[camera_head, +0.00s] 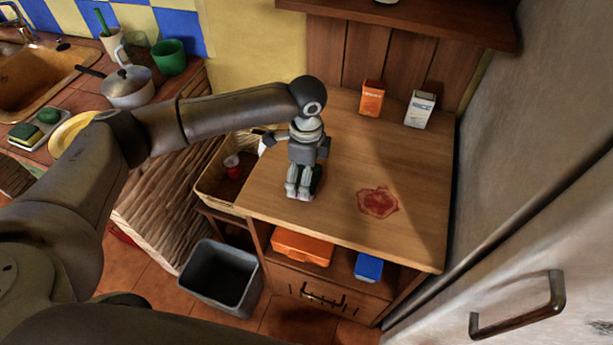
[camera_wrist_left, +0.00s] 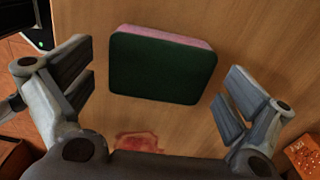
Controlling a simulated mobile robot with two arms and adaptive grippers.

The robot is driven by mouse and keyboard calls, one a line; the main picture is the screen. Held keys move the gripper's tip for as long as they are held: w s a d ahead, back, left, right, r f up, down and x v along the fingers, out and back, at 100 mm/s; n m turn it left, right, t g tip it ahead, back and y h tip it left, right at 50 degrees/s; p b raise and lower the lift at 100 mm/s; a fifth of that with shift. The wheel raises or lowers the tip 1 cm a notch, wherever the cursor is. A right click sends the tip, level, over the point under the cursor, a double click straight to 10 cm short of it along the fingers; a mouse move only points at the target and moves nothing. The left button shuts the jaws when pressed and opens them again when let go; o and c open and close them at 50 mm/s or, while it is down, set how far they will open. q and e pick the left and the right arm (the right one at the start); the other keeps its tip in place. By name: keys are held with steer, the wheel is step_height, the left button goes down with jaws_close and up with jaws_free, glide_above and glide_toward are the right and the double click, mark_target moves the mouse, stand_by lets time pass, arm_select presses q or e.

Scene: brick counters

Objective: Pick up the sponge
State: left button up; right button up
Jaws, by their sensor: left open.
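The sponge (camera_wrist_left: 164,68) lies on the wooden counter in the left wrist view, with a dark green face toward the camera and a pink edge showing along its far side. In the head view only a dark green bit of it (camera_head: 317,178) shows beside my gripper. My left gripper (camera_head: 299,191) points down over the counter's left part. It is open, with one finger on each side of the sponge in the wrist view and a gap to both. Its height above the sponge is hard to tell. My right gripper is not in view.
A red stain (camera_head: 377,202) is on the wooden counter (camera_head: 345,150). An orange box (camera_head: 371,98) and a white box (camera_head: 420,108) stand at its back. A wicker basket (camera_head: 213,186) is on the left. Another sponge (camera_head: 25,133) lies by the sink.

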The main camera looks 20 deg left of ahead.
arm_select(q)
steer(key=shift+f, duration=0.65)
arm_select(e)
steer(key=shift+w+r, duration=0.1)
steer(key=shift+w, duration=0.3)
arm_select(q)
steer(key=c, duration=0.7)
steer(key=shift+c, duration=0.2)
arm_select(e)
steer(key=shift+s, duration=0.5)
arm_select(q)
steer(key=shift+r, duration=0.6)
steer(key=s+d+r+b, duration=0.2)
steer(key=s+d+r, duration=0.6)
steer(key=s+r, duration=0.3)
steer(key=shift+d+r+b, duration=0.25)
steer(key=shift+r+b, duration=0.1)
steer(key=shift+r, duration=0.05)
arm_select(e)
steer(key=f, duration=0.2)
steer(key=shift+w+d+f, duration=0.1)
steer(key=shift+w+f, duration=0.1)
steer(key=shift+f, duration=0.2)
arm_select(q)
steer(key=shift+s, duration=0.1)
